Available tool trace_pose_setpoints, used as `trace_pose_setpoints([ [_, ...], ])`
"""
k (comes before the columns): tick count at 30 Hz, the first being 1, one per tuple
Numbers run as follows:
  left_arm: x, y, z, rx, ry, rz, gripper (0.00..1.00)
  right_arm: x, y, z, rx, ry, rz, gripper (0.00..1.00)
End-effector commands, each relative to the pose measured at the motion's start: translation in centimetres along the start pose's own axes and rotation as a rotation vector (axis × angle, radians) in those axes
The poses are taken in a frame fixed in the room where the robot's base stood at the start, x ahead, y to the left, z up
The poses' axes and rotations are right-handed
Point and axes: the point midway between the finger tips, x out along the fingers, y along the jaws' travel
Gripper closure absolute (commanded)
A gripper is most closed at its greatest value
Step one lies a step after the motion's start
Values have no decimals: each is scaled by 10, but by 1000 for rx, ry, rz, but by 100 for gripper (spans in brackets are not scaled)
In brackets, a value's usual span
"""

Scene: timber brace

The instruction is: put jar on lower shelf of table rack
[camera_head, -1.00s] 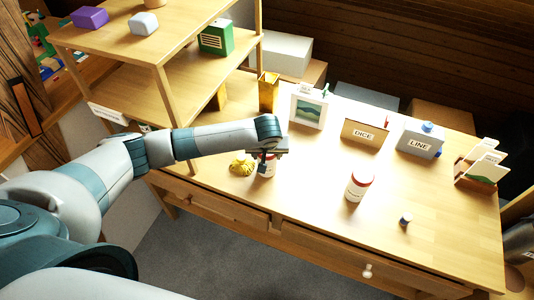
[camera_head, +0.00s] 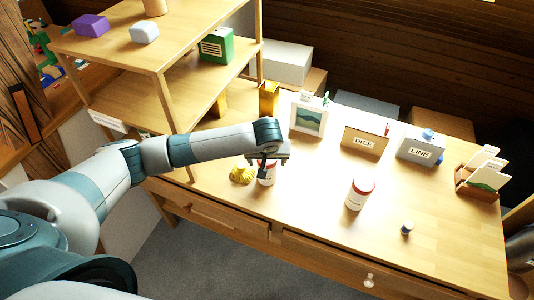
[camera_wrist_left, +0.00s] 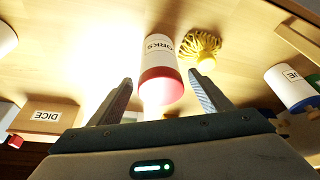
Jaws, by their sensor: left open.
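A white jar with a red lid (camera_head: 267,178) stands on the table under my left gripper, which partly hides it. In the left wrist view this jar (camera_wrist_left: 159,62) has a label reading "ORKS", its start cut off. My left gripper (camera_wrist_left: 160,78) is open, its fingers on either side of the view of the red lid; I cannot tell whether they touch it. The gripper also shows in the head view (camera_head: 265,164). A second white jar with a red lid (camera_head: 360,193) stands to the right. The wooden rack's lower shelf (camera_head: 150,90) is at upper left. My right gripper is out of view.
A yellow tangled bundle (camera_head: 241,175) lies just left of the near jar. A green box (camera_head: 215,45) sits on the lower shelf. A picture frame (camera_head: 307,118), DICE box (camera_head: 364,139) and LINE box (camera_head: 420,148) stand along the back.

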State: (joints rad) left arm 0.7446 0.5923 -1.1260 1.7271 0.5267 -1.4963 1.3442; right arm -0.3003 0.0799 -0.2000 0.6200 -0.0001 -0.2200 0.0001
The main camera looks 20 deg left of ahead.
Motion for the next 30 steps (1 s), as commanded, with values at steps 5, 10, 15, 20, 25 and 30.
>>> trace_pose_setpoints([
  [5,-31,0,0,1,3,4,28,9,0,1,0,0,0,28],
  [10,-61,1,0,0,3,4,28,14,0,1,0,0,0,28],
  [15,-82,0,0,0,1,2,28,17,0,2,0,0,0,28],
  [20,-91,0,0,0,1,0,28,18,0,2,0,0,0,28],
  [25,-92,0,0,0,0,-1,28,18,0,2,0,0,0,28],
  [30,-92,0,0,0,0,-1,28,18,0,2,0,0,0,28],
])
